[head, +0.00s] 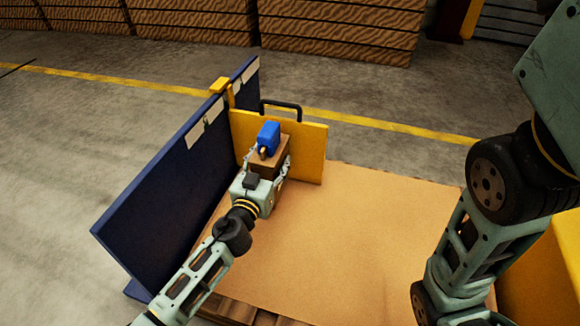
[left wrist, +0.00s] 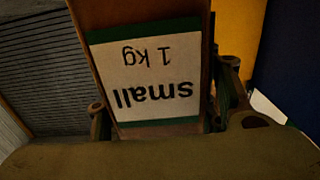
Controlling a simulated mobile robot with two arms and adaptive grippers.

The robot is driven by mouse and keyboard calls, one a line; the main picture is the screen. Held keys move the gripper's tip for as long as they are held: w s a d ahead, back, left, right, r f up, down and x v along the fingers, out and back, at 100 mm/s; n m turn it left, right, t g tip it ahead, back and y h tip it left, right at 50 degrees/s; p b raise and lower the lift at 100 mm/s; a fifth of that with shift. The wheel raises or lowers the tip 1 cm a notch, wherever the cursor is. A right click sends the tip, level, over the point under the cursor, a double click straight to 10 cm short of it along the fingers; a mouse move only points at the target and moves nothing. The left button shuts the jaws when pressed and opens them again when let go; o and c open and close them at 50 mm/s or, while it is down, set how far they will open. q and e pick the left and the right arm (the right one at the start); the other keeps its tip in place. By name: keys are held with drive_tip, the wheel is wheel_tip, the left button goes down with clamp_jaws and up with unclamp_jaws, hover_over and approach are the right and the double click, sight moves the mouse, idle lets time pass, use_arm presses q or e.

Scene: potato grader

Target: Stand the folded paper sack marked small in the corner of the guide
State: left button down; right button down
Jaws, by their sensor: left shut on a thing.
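The folded brown paper sack (head: 268,160) is held by my left gripper (head: 265,172) near the inner corner of the guide. In the left wrist view the sack (left wrist: 150,22) fills the middle, its white label reading "small 1 kg" upside down, with my left gripper's fingers (left wrist: 165,115) on either side. The guide has a long blue wall (head: 165,185) on the left and a yellow wall (head: 308,155) at the back. The sack is in front of the yellow wall; whether it touches either wall or the board cannot be told. My right gripper is out of view.
A small blue piece (head: 268,133) shows at the sack's top. A black handle (head: 281,104) rises behind the yellow wall, and a yellow clamp (head: 220,87) sits on the blue wall. The tan board (head: 345,245) is clear to the right. Stacked crates (head: 330,30) stand behind.

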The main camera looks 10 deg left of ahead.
use_arm(q)
drive_tip(key=shift+w+a+f+b, duration=0.1)
drive_tip(key=shift+a+f+b, duration=0.2)
drive_tip(key=shift+f+b, duration=0.4)
drive_tip(key=shift+w+a+f+b, duration=0.15)
drive_tip(key=shift+a+f+b, duration=0.1)
drive_tip(key=shift+f+b, duration=0.5)
drive_tip(key=shift+w+a+f+b, duration=0.1)
drive_tip(key=shift+a+f+b, duration=0.2)
drive_tip(key=shift+f+b, duration=0.4)
drive_tip(key=shift+f, duration=0.25)
drive_tip(key=c, duration=0.7)
unclamp_jaws()
drive_tip(key=shift+s+f, duration=0.1)
drive_tip(key=shift+f, duration=0.05)
drive_tip(key=s+a, duration=0.2)
drive_tip(key=s, duration=0.9)
drive_tip(key=shift+s+a, duration=0.15)
drive_tip(key=shift+s, duration=0.25)
